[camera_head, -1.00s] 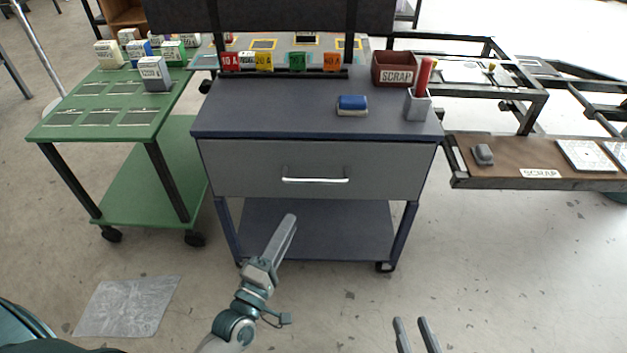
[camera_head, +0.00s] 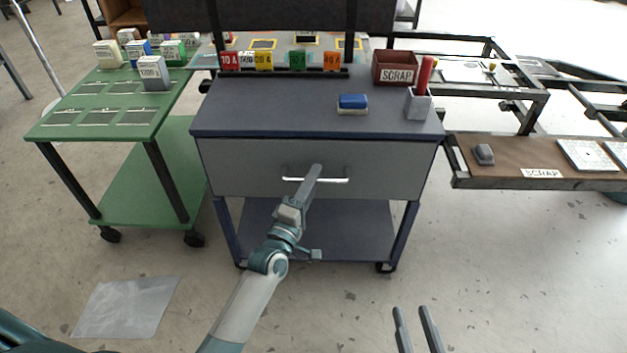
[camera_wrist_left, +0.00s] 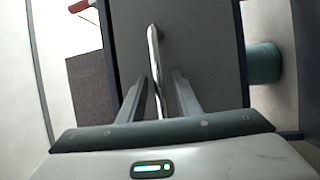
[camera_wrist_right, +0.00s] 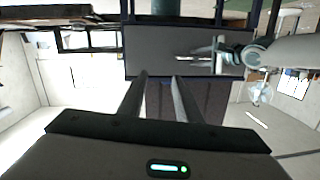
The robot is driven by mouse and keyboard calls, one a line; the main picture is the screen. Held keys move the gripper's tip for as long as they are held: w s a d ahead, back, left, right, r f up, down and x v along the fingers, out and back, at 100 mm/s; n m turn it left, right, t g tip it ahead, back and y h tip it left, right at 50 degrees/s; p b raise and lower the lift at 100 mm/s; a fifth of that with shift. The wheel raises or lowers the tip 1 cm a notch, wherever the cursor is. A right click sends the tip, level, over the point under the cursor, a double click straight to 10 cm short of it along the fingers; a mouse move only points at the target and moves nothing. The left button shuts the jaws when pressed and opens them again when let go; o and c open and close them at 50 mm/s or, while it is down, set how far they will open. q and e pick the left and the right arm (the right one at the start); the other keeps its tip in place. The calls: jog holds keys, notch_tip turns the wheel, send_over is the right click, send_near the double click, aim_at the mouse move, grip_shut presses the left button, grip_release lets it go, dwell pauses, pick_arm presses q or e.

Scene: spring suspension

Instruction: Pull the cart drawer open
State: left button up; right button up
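The cart (camera_head: 316,119) has a dark blue top and one grey drawer (camera_head: 240,165), which looks closed. A silver bar handle (camera_head: 336,180) runs across the middle of the drawer front. My left gripper (camera_head: 315,172) reaches up to the handle. In the left wrist view, its two fingers are apart (camera_wrist_left: 158,85), with the handle (camera_wrist_left: 153,50) running between them. I cannot tell whether either finger touches it. My right gripper (camera_head: 413,318) hangs low at the front right. Its fingers are apart and empty in the right wrist view (camera_wrist_right: 160,80), well away from the drawer.
On the cart top stand a blue block (camera_head: 352,102), a grey cup with a red item (camera_head: 418,104) and a red scrap bin (camera_head: 395,68). A green cart (camera_head: 100,120) stands left, a brown scrap bench (camera_head: 530,155) right.

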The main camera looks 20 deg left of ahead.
pick_arm(q)
jog(key=shift+w, duration=0.15)
grip_shut()
jog(key=shift+d, duration=0.1)
